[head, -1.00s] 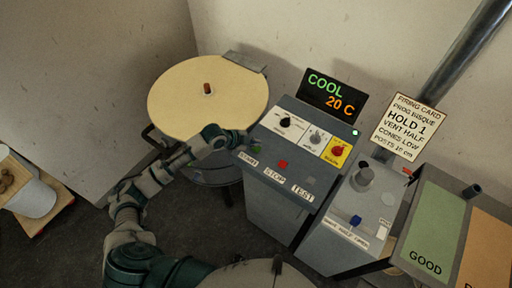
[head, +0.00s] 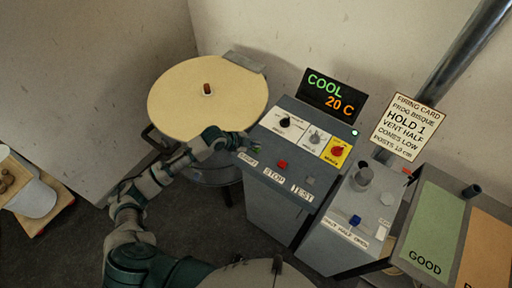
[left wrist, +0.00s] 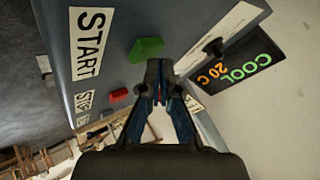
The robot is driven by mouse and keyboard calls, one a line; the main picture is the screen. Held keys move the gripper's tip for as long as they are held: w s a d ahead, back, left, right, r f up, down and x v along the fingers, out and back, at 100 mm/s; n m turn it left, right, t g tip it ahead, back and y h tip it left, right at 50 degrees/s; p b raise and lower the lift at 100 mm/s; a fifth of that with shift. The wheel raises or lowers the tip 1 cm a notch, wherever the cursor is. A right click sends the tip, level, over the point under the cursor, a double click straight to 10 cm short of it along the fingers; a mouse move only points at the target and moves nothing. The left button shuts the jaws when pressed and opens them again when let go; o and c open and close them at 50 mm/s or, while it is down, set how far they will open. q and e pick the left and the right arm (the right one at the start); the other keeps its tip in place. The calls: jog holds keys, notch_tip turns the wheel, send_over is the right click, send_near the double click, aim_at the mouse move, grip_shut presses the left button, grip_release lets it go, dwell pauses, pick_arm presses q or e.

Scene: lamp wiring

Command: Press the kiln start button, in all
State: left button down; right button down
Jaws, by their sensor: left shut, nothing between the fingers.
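The kiln control box has a green start button (left wrist: 146,49) beside a START label (left wrist: 90,42) in the left wrist view. In the head view my left gripper (head: 246,144) is at the box's left edge, above the START label (head: 248,160), and largely covers the green button. In the left wrist view my left gripper (left wrist: 158,72) has its fingers shut and empty, with the tips just beside the button. Whether they touch it I cannot tell. My right gripper is not in view.
A red stop button (head: 281,164) and a TEST button sit to the right on the same box. Above are knobs and a display (head: 332,93) reading COOL 20 C. The round kiln lid (head: 180,105) is to the left, a vent box (head: 345,215) to the right.

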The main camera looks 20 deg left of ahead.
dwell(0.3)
pick_arm(q)
jog(key=shift+f, duration=0.5)
dwell(0.6)
jog(key=shift+r+p, duration=0.85)
jog(key=shift+r, duration=0.15)
notch_tip(320, 180, up, 5)
jog(key=p, duration=0.4)
jog(key=shift+p, duration=0.4)
